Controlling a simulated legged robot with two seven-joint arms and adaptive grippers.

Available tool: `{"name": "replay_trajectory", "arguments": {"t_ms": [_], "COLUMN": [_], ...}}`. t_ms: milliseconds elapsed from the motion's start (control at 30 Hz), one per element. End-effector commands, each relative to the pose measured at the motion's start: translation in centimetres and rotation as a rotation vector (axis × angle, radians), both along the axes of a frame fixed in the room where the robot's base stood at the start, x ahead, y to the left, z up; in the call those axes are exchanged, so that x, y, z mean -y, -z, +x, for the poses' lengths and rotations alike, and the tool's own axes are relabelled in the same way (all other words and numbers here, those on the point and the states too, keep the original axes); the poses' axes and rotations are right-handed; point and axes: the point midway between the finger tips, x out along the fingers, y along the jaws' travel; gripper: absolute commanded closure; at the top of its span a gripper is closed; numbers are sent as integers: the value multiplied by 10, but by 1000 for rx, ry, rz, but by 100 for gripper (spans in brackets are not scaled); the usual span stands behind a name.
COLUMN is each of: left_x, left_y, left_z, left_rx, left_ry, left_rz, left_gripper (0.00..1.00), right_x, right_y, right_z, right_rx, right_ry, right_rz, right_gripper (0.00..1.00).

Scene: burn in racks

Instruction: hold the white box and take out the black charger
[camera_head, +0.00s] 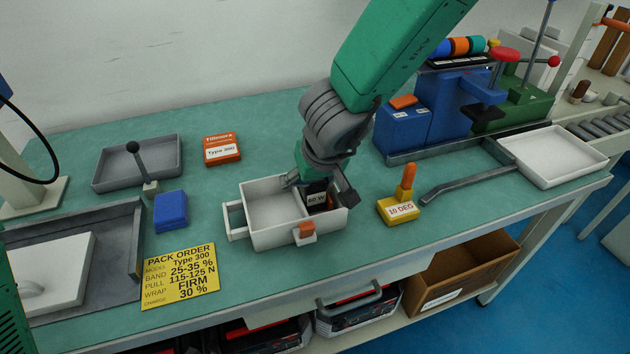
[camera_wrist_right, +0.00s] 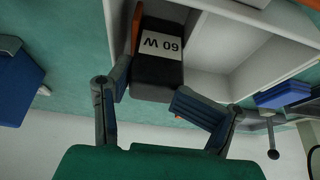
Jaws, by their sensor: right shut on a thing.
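The white box (camera_head: 272,239) stands on the green bench near the middle of the head view, with a handle on its left side and an orange-topped tab on its front. It has an empty left compartment. The black charger (camera_head: 318,201), labelled 60 W, is at the right compartment. My right gripper (camera_head: 320,190) reaches down over that compartment. In the right wrist view its fingers lie on either side of the black charger (camera_wrist_right: 157,75), shut on it. Whether the charger touches the box floor is hidden. My left gripper is not in view.
A yellow 10 DEG block (camera_head: 398,210) stands close right of the box. A blue block (camera_head: 171,211), grey tray (camera_head: 112,178) and yellow order card (camera_head: 181,277) lie to the left. An orange Type 300 box (camera_head: 222,149) is behind. Blue and green machines (camera_head: 405,128) stand back right.

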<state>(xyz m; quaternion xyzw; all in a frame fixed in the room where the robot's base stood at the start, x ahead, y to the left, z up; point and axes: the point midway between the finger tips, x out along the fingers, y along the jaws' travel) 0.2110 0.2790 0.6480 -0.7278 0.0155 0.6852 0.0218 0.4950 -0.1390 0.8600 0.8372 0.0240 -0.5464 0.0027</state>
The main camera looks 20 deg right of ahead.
Motion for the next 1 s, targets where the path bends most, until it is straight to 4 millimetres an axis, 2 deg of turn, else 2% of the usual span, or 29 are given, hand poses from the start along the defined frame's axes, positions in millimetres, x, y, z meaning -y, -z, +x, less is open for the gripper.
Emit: {"name": "replay_trajectory", "arguments": {"t_ms": [33,167,200,267,333,667,767,1000], "left_x": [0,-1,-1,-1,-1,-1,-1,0], "left_y": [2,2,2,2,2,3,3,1], "left_z": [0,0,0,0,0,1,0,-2], "left_rx": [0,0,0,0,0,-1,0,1], "left_ry": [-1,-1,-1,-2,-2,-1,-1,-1], "left_rz": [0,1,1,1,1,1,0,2], "left_gripper": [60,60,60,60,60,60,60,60], "right_x": [10,10,10,10,10,9,10,11], "right_y": [15,15,15,15,16,10,-3,-57], "right_z": [-8,-8,-8,-8,-8,-9,-14,-35], "right_rx": [-26,-27,-27,-27,-27,-26,-21,-3], "right_ry": [11,11,11,10,9,10,10,11], "right_rz": [-29,-29,-29,-28,-24,-27,-25,-11], "right_gripper": [87,88,41,23,11,11,11,11]}}
